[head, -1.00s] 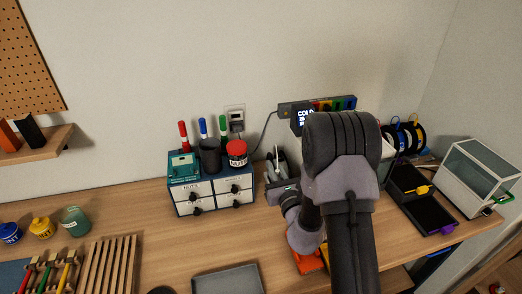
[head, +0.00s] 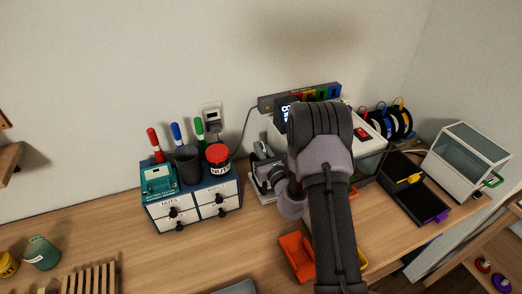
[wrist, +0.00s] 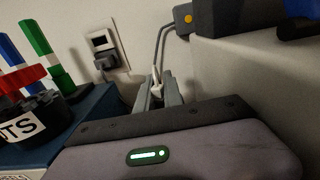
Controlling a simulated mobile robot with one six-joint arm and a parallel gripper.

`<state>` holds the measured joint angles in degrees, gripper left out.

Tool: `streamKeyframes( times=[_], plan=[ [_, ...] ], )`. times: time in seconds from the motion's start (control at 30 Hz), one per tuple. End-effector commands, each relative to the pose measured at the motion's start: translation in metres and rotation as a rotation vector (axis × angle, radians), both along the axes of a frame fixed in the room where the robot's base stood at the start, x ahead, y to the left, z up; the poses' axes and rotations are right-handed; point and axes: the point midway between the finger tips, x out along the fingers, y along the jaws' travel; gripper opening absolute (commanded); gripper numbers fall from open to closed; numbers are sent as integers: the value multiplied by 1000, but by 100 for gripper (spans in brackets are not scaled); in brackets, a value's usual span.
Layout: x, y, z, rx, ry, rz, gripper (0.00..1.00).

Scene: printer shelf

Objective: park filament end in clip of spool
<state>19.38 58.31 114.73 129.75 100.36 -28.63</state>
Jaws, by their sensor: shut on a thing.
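Several spools (head: 388,122) with black, blue and yellow parts stand at the back right in the head view. Small coloured pieces show along their tops, but the clips are too small to make out. My gripper (wrist: 157,92) is between the drawer cabinet and the printer, well left of these spools. Its fingers are shut on a small pale thing (wrist: 157,72); I cannot tell whether it is a filament end. In the head view my arm hides much of the gripper and part of the printer (head: 372,144).
The drawer cabinet (head: 193,205) with pens and a red-lidded nuts jar (head: 218,158) stands close left of my gripper. A cable runs from the wall socket (head: 211,117).

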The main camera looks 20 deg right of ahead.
Motion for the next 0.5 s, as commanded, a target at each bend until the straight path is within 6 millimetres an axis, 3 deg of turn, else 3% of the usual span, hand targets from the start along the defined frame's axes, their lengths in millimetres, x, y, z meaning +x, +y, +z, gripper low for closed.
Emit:
streamKeyframes(
  times=[0.27, 0.3, 0.37, 0.5],
  plan=[
    [0, 0, -3, 0, 0, 0, 0],
    [0, 0, -1, 0, 0, 0, 19],
    [0, 0, -1, 0, 0, -1, 31],
    [0, 0, -1, -1, -1, -1, 33]
  ],
)
